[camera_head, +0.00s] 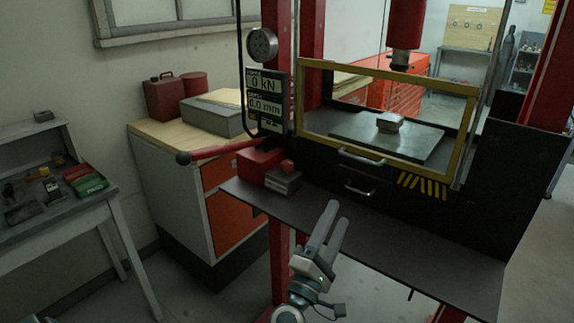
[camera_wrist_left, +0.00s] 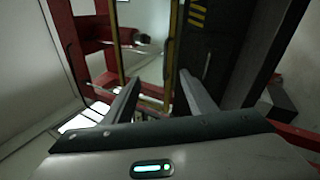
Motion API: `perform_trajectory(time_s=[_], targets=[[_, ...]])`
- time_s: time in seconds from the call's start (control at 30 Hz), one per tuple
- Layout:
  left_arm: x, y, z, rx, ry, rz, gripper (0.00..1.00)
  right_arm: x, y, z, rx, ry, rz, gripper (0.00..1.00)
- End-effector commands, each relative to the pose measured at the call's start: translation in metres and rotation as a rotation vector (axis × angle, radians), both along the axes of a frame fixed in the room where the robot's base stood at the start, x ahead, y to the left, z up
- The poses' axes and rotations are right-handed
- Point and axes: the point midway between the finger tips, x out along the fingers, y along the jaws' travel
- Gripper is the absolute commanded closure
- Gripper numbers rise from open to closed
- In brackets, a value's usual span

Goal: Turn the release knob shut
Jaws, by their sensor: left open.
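The release knob (camera_head: 287,165) looks like a small red knob on top of a grey valve block (camera_head: 284,181), beside the red pump body (camera_head: 260,162) at the left end of the dark press shelf. My left gripper (camera_head: 338,213) is open and empty, its two grey fingers pointing up and slightly right. It is lower and to the right of the knob in the head view, apart from it, in front of the shelf. The left wrist view shows both fingers (camera_wrist_left: 160,78) spread, with nothing between them; I cannot make out the knob there. My right gripper is not in view.
A red pump lever (camera_head: 225,151) with a ball end reaches left from the pump. The yellow-framed guard (camera_head: 385,75) stands behind the shelf (camera_head: 400,235). A cabinet (camera_head: 195,190) stands left of the press, and a grey tool table (camera_head: 55,205) is farther left.

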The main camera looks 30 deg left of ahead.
Motion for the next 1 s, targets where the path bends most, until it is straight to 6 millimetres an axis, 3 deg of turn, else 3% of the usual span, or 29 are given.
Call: perform_trajectory(time_s=[0.2, 0.3, 0.4, 0.63, 1.0], targets=[[0.018, 0.073, 0.03, -0.484, -0.113, 0.108, 0.49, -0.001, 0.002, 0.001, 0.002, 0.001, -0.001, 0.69], [0.027, 0.107, 0.027, -0.765, -0.148, 0.16, 0.49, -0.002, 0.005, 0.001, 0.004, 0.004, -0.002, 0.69], [0.037, 0.127, 0.014, -1.01, -0.158, 0.198, 0.49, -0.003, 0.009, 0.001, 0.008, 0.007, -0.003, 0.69], [0.051, 0.139, -0.011, -1.321, -0.139, 0.242, 0.49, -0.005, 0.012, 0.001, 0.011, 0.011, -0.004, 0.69], [0.053, 0.139, -0.016, -1.355, -0.133, 0.247, 0.49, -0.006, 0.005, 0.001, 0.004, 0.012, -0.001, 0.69]])
